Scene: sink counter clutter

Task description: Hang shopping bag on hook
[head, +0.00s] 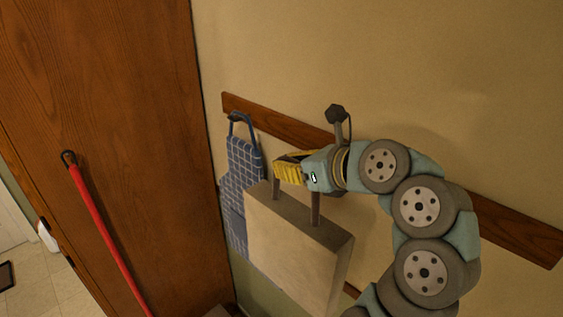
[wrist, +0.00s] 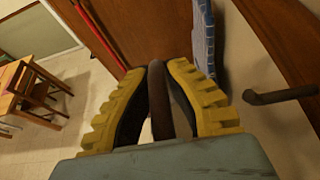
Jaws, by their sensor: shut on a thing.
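The beige shopping bag (head: 290,250) with brown handles hangs below my gripper (head: 279,171) in front of the wall in the head view. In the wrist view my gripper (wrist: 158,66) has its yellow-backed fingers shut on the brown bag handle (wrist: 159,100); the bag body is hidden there. A dark hook (wrist: 280,95) sticks out from the wooden rail at the right of the wrist view, apart from my fingers and with nothing seen on it. In the head view I cannot make out this hook behind my gripper and arm.
The wooden rail (head: 500,233) runs along the wall. A blue checked apron (head: 240,175) hangs on it left of the bag, and also shows in the wrist view (wrist: 204,40). A red pole (head: 105,235) leans by the wooden door (head: 110,90). A wooden chair (wrist: 28,90) stands far left.

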